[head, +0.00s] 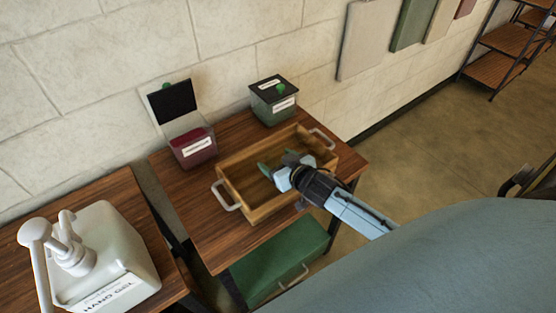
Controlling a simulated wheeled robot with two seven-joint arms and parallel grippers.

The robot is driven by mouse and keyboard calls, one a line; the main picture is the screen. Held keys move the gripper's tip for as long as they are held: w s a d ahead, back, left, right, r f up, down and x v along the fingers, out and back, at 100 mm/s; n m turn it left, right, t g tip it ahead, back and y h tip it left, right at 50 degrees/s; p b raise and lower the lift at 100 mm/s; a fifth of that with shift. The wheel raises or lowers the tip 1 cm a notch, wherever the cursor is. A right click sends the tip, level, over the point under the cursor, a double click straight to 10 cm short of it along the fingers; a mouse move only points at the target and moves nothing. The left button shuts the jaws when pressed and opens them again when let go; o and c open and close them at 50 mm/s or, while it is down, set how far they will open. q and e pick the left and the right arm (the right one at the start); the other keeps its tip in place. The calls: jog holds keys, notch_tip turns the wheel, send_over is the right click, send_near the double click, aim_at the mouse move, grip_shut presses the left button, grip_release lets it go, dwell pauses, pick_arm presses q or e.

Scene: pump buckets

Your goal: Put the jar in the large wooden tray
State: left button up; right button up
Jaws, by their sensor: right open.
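The large wooden tray (258,213) sits on a wooden table, with a metal handle at each end. My right gripper (268,170) is over the tray's inside, open, and its arm comes in from the lower right. Two jars stand behind the tray: a dark red jar (193,148) with a white label and its dark lid (172,101) raised, and a greenish jar (273,102) with a closed dark lid and a green knob. Both jars are outside the tray, apart from my gripper. My gripper hides part of the tray floor. My left gripper is not in view.
A white hand gel pump bottle (110,262) stands on a second table (118,197) at the left. A green box (280,262) is below the tray's table (200,243). A stone wall is close behind. A shelf (505,52) stands far right, with open floor between.

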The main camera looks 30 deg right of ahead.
jog(key=shift+r, duration=0.2)
jog(key=shift+r+p, duration=0.45)
jog(key=shift+r, duration=0.05)
jog(key=p+v, duration=0.1)
jog(key=v, duration=1.1)
